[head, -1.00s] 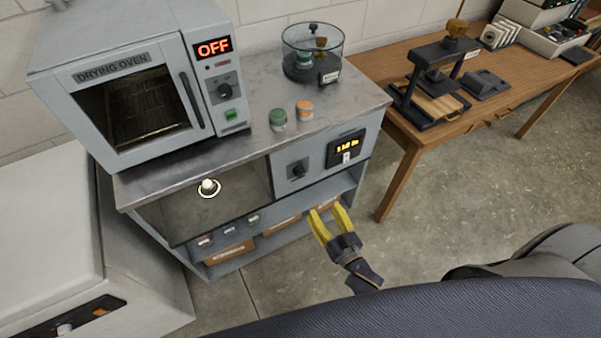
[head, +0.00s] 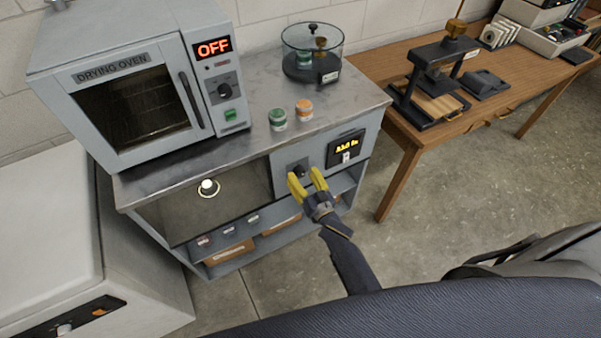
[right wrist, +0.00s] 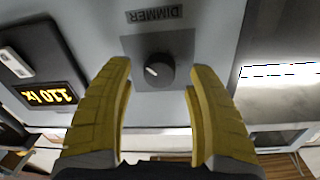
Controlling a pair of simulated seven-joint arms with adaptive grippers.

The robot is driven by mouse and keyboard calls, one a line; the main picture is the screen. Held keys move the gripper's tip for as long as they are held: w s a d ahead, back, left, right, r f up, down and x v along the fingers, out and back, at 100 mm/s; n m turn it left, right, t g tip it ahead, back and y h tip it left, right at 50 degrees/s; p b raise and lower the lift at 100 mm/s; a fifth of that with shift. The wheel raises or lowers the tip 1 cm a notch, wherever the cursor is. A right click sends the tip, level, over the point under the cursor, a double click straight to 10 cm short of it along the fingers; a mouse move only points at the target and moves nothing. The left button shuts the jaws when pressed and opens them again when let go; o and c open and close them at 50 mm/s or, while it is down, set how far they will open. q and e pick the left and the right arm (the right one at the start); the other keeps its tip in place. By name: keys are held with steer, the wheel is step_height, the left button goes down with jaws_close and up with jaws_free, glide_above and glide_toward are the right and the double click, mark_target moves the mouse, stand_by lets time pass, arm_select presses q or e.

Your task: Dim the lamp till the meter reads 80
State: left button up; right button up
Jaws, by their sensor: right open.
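The dimmer knob (head: 299,171) is a dark round knob on the grey cabinet front. In the right wrist view the knob (right wrist: 157,70) sits below an upside-down DIMMER label, its white mark slanting. My right gripper (head: 307,180) is open, with its yellow fingers on either side of the knob. In the right wrist view gaps show between the fingers (right wrist: 158,72) and the knob. The lit lamp (head: 208,187) is a white bulb in the cabinet's bay. The meter (head: 346,149) has yellow digits, seen upside down in the right wrist view (right wrist: 50,95), apparently 110 lx. My left gripper is not in view.
A drying oven (head: 140,90) reading OFF stands on the cabinet top (head: 240,145). Green (head: 278,120) and orange (head: 304,110) jars and a glass desiccator (head: 312,55) stand beside it. A wooden table (head: 420,128) with a press is at the right. The floor in front is clear.

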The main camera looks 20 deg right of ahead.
steer(key=shift+w+a, duration=0.15)
steer(key=shift+w, duration=0.7)
